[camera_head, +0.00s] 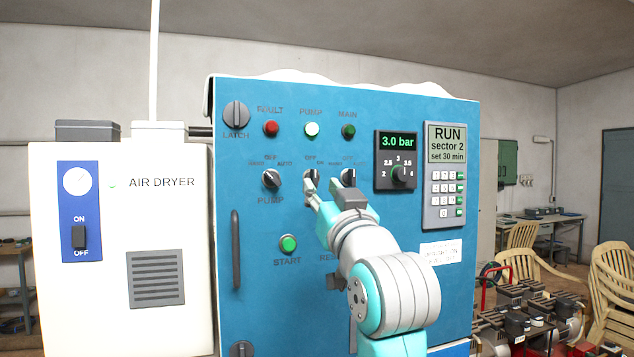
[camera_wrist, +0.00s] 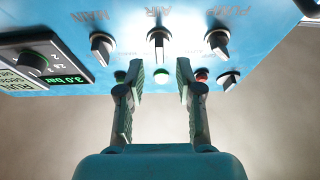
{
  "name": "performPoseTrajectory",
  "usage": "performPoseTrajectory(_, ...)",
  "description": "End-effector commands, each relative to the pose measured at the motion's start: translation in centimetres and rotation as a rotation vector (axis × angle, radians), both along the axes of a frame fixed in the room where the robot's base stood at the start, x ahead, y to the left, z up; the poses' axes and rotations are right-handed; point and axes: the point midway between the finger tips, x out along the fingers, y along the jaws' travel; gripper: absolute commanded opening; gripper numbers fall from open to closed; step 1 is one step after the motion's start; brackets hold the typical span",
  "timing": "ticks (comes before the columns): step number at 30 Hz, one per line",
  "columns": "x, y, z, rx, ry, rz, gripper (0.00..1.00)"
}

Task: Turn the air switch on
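The air switch (camera_wrist: 158,42) is a dark rotary knob with a pale pointer face, under upside-down lettering AIR in the wrist view. Its pointer stands about upright there. In the head view it is the middle knob (camera_head: 309,187) of the row on the blue panel, mostly hidden behind my gripper. My gripper (camera_head: 313,188) is in front of it. In the wrist view my gripper (camera_wrist: 161,76) is open and empty, its two fingers apart, with the air switch between and just beyond the tips. I cannot tell whether a finger touches it.
The pump knob (camera_head: 271,180) and main knob (camera_head: 348,177) stand close on either side. Fault, pump and main lamps sit above; the pump lamp (camera_head: 311,129) is bright. A pressure display (camera_head: 397,160) and keypad (camera_head: 444,193) are to the right. A white air dryer (camera_head: 120,290) stands left.

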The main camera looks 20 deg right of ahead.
Motion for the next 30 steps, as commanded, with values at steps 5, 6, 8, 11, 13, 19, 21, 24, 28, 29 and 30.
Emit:
performPoseTrajectory(5,2.3,0.0,0.9,0.0,0.001,0.0,0.35)
performPoseTrajectory(6,2.7,0.0,1.1,0.0,0.0,0.0,0.35)
performPoseTrajectory(8,3.1,0.0,1.3,0.0,0.0,0.0,0.35)
performPoseTrajectory(11,3.5,0.0,1.4,0.0,0.0,0.0,0.35)
performPoseTrajectory(13,3.6,0.0,1.5,0.0,0.0,0.0,0.35)
performPoseTrajectory(19,3.6,0.0,1.5,0.0,0.0,0.0,0.35)
performPoseTrajectory(21,3.6,0.0,1.5,0.0,0.0,0.0,0.23)
performPoseTrajectory(24,3.6,0.0,1.4,0.0,0.0,0.0,0.0)
performPoseTrajectory(28,3.6,0.0,1.4,0.0,0.0,0.0,0.0)
performPoseTrajectory(29,3.6,0.0,1.4,0.0,0.0,0.0,0.0)
performPoseTrajectory(30,3.6,0.0,1.4,0.001,0.0,0.0,0.0)
